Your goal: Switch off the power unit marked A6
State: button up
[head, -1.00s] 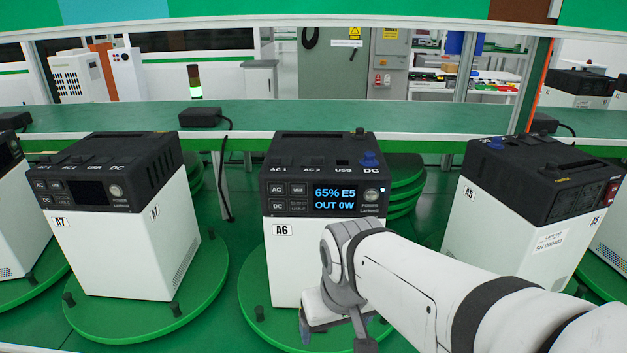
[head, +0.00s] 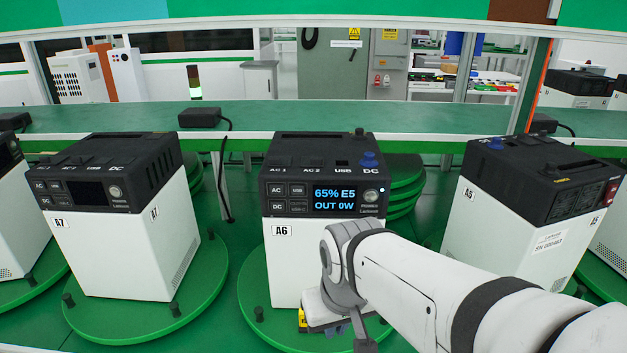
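The power unit A6 (head: 292,262) stands on a green turntable, a white box with a black top and a white "A6" label. Its screen (head: 334,199) is lit and reads "65% E5 OUT 0W". A round button (head: 369,196) marked POWER sits right of the screen, with a small lit spot beside it. AC, USB and DC buttons are left of the screen. A blue plug or cap sits at the DC port on top. My gripper (head: 336,328) is low in front of the unit, below the panel. Its fingers are mostly hidden by my wrist, so its opening cannot be judged.
Unit A7 (head: 125,245), with a dark screen, stands on the left turntable (head: 90,318). Unit A5 (head: 505,235) stands turned on the right. A green shelf (head: 290,116) with black adapters runs behind. My arm covers the lower right of A6.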

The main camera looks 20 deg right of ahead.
aim_at(370, 195)
jog(key=z, duration=0.8)
jog(key=k, duration=0.6)
jog(key=z, duration=0.3)
